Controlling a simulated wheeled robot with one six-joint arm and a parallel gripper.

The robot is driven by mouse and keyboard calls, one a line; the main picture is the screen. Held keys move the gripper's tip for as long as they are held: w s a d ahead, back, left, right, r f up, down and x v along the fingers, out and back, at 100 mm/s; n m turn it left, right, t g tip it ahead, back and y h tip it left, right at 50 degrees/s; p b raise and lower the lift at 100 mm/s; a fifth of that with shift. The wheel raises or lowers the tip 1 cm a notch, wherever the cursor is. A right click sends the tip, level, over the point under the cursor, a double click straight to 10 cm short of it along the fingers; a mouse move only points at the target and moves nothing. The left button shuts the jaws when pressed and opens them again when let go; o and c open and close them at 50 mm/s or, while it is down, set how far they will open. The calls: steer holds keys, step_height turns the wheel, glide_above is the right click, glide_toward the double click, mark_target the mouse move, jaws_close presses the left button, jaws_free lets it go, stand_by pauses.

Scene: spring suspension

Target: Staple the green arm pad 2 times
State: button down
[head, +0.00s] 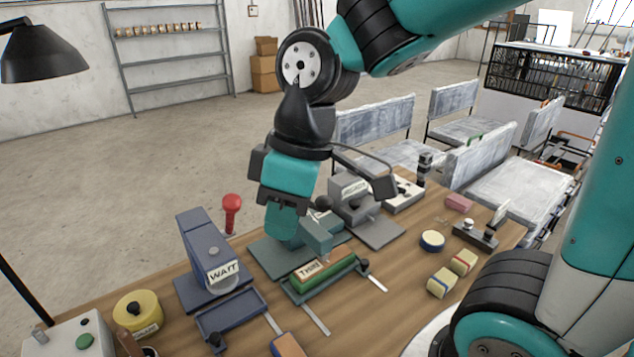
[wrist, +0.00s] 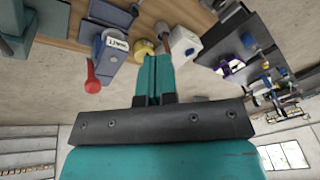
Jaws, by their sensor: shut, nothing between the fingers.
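The green arm pad (head: 328,281) lies in a dark green tray on the bench, in front of a grey-green stapling press (head: 316,236). A label that seems to read "THIN" (head: 310,269) sits at the press front, just above the pad's left part. My gripper (head: 281,243) points down over the press, its teal fingers hiding much of the press body. I cannot tell whether the fingertips touch it. In the wrist view the two fingers of my gripper (wrist: 154,62) are together with nothing between them; the green pad is not visible there.
A blue press labelled "WAIT" (head: 211,251) with a red-knobbed lever (head: 231,213) stands left, its blue tray (head: 232,318) in front. A grey press (head: 353,201) stands behind right. Yellow rolls (head: 442,283) and a round tin (head: 432,241) lie right. A lamp (head: 41,50) hangs upper left.

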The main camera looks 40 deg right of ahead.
steer(key=w+d+r+n+h+p, duration=0.15)
steer(key=w+d+n, duration=0.25)
steer(key=w+d, duration=0.6)
steer(key=n+h+p, duration=0.2)
steer(key=n, duration=0.3)
glide_above(325, 197)
steer(key=f, duration=0.1)
steer(key=shift+d+f+g, duration=0.1)
steer(key=shift+f+g, duration=0.1)
steer(key=shift+g, duration=0.1)
steer(key=shift+f, duration=0.1)
step_height(325, 197, down, 14)
steer(key=p, duration=0.5)
